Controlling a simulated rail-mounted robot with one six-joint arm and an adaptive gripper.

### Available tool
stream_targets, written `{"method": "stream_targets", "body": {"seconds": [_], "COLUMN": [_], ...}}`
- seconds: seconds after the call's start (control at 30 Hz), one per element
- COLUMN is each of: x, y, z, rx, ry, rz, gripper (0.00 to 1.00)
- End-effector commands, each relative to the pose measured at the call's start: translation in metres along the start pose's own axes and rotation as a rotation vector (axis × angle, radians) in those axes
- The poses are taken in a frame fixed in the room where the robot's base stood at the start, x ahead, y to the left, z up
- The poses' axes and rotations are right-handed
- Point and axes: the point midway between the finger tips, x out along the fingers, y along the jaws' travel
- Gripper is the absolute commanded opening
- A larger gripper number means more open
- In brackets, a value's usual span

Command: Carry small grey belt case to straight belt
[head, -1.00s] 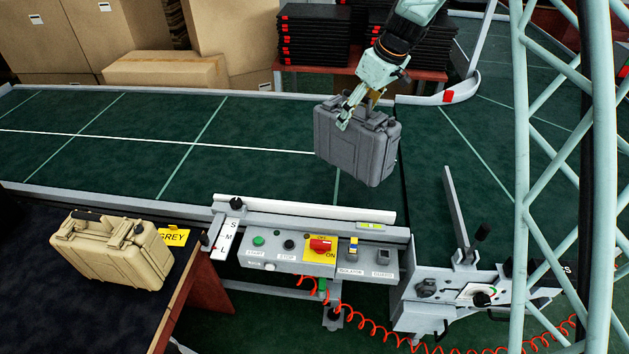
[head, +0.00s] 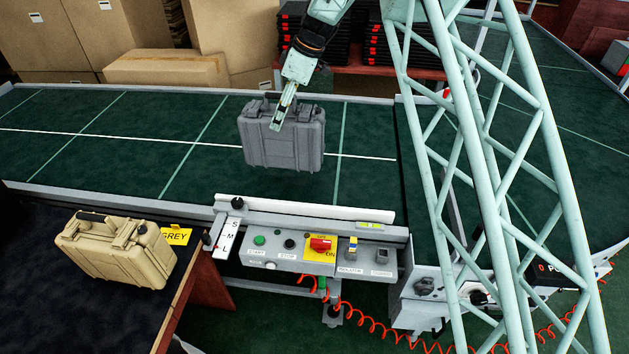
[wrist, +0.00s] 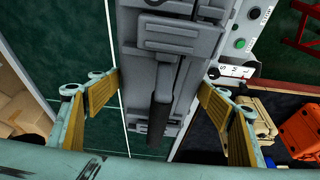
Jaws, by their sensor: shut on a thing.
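The small grey case (head: 283,137) hangs upright from my gripper (head: 279,117), over the green straight belt (head: 120,160). My gripper is shut on the case near its top handle. In the wrist view the grey case (wrist: 172,60) lies between my two fingers (wrist: 160,105), its dark handle running up the middle. In the head view the case hides part of the belt and its white centre line. Whether its underside touches the belt is hard to tell.
A tan case (head: 117,250) stands on the dark table (head: 60,310) at the lower left by a yellow GREY label (head: 176,235). A control panel (head: 320,255) runs along the belt's near edge. Cardboard boxes (head: 165,68) stand behind. The belt left of the case is clear.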

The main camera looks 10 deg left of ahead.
Motion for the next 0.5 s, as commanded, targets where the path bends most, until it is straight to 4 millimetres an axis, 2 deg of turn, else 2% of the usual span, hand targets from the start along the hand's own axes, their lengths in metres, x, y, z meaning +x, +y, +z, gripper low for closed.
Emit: {"method": "stream_targets", "body": {"seconds": [0.17, 0.5], "x": [0.0036, 0.0038], "y": [-0.002, -0.0022], "z": [-0.0111, -0.012], "rx": [-0.027, -0.029], "ry": [0.003, 0.004], "rz": [-0.008, -0.009], "gripper": [0.39, 0.39]}}
